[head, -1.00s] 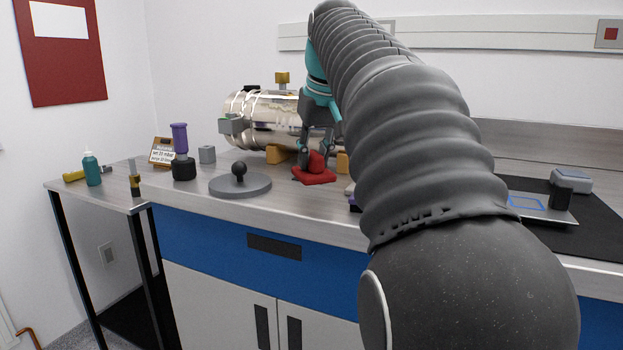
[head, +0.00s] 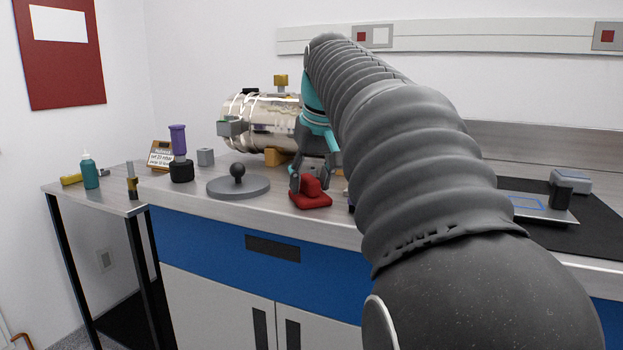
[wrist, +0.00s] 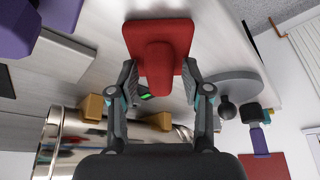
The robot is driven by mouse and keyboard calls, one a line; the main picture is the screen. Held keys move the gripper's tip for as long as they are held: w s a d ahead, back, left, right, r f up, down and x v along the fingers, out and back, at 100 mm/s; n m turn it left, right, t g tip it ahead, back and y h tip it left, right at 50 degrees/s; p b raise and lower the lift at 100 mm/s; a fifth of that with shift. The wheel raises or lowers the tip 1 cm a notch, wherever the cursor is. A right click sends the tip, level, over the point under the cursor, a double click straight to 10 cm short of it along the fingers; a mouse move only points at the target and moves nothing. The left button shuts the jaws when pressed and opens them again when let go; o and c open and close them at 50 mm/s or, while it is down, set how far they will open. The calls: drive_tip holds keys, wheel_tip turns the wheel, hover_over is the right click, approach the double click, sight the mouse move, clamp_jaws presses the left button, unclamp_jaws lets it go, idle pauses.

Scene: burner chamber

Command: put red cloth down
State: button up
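The red cloth (head: 311,199) is a flat red square with a raised lump in its middle. It lies on the steel worktop near the front edge, right of the round grey disc. In the wrist view the red cloth (wrist: 158,32) is at top centre, with its lump pointing toward me. My gripper (head: 311,187) is low over the cloth, pointing down. In the wrist view my gripper (wrist: 160,76) has its fingers spread on both sides of the lump, with a visible gap on the right side. The gap on the left is very thin.
A shiny metal cylinder (head: 262,122) on yellow blocks stands behind. The grey disc with a black knob (head: 238,186) is close on the left.

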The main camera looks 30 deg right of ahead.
drive_tip(key=shift+r, duration=0.2)
drive_tip(key=d+p+v, duration=0.1)
drive_tip(key=p+v, duration=0.2)
drive_tip(key=v, duration=0.9)
drive_tip(key=s+a+f, duration=0.5)
drive_tip(key=f, duration=0.6)
drive_tip(key=s+a+f+n, duration=0.1)
drive_tip(key=s+a+f, duration=0.3)
drive_tip(key=f, duration=0.7)
drive_tip(key=s+a+f+t, duration=0.1)
drive_tip(key=s+a+f, duration=0.4)
drive_tip(key=f, duration=0.7)
drive_tip(key=shift+s+a+y, duration=0.3)
drive_tip(key=shift+s+a, duration=0.05)
drive_tip(key=shift+s, duration=0.65)
drive_tip(key=shift+o, duration=0.5)
drive_tip(key=shift+r, duration=0.15)
